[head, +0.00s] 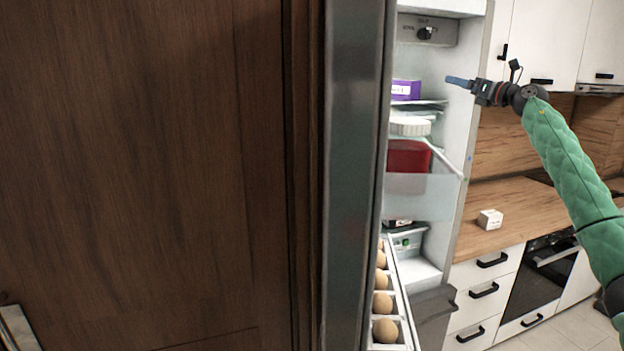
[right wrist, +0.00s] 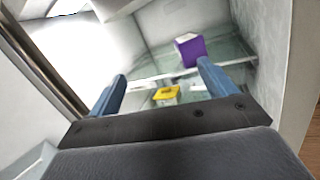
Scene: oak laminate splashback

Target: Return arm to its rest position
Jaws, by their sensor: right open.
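My right gripper (head: 460,82) is at the open front of the fridge, level with its upper part, and its green-sleeved arm comes in from the right edge. In the right wrist view its two blue fingers (right wrist: 160,92) are spread apart with nothing between them. Beyond the fingers a purple box (right wrist: 190,50) stands on a glass shelf, with a yellow-topped item (right wrist: 166,95) lower down. The purple box also shows in the head view (head: 406,90), left of the gripper and apart from it. My left gripper is not in view.
The open fridge door (head: 355,180) and a brown wood panel (head: 150,170) fill the left side. Eggs (head: 386,330) sit in the door rack. A wooden counter (head: 515,208) with a small white box (head: 490,219) lies below my right arm.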

